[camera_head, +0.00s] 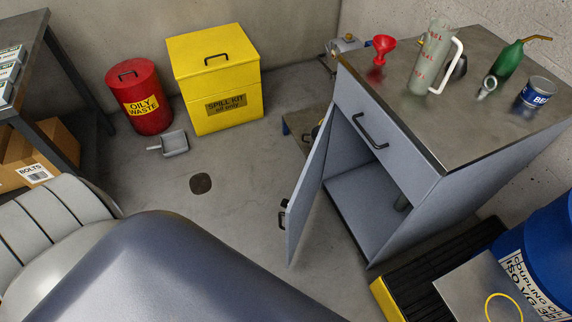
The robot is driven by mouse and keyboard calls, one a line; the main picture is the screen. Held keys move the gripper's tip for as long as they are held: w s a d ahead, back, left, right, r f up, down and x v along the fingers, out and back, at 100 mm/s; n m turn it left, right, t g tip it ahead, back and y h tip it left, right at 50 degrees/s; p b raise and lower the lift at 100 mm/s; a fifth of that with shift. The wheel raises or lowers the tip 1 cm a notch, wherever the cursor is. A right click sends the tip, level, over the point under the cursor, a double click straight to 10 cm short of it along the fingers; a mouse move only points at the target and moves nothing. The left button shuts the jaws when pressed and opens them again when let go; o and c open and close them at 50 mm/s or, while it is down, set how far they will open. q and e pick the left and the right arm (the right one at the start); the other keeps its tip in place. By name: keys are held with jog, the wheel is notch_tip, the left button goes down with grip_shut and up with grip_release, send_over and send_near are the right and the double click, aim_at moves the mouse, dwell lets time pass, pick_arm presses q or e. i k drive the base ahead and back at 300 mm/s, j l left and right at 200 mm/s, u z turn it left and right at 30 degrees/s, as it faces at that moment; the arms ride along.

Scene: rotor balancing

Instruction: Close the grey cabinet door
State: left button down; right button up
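The grey cabinet (410,184) stands at the right with a metal top. Its grey door (309,190) is swung wide open toward the front left, hinged on the cabinet's left side, so the inside (366,192) shows. A dark handle (282,214) sits on the door's free edge. A closed drawer with a dark handle (370,131) is above the opening. Neither of my grippers is in view.
On the cabinet top stand a red funnel (383,47), a jug (432,58), a green oil can (507,62) and a blue tin (538,92). A black-and-yellow pallet (440,278) and blue drum (546,260) are front right.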

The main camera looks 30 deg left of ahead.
aim_at(296, 213)
jog(key=j+z, duration=0.2)
jog(key=j, duration=1.5)
